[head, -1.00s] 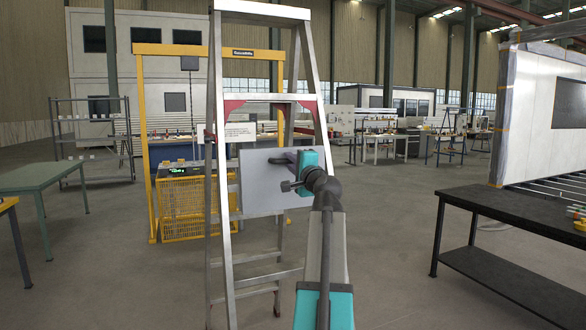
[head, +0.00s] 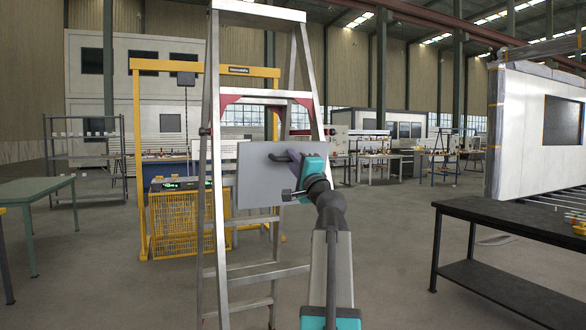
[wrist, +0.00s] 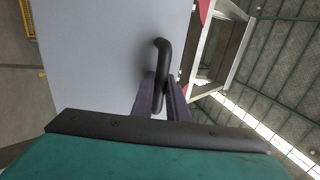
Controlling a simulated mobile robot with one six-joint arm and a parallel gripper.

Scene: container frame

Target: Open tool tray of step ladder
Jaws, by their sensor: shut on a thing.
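The step ladder (head: 216,120) stands upright in front of me in the head view. Its tool tray (head: 258,180) shows as a flat grey panel between the rails, facing me. The same panel fills the upper left of the wrist view (wrist: 95,60). A dark curved handle (head: 279,157) stands out from the panel and shows clearly in the wrist view (wrist: 163,50). My gripper (head: 293,162) is at the panel's right side, with its fingers (wrist: 160,92) shut on the handle. Part of the handle is hidden between the fingers. The tray's far side is hidden.
A black workbench (head: 500,215) stands to the right and a green table (head: 38,188) to the left. A yellow frame (head: 139,165) with a yellow mesh crate (head: 175,228) stands behind the ladder. The floor between ladder and black bench is clear.

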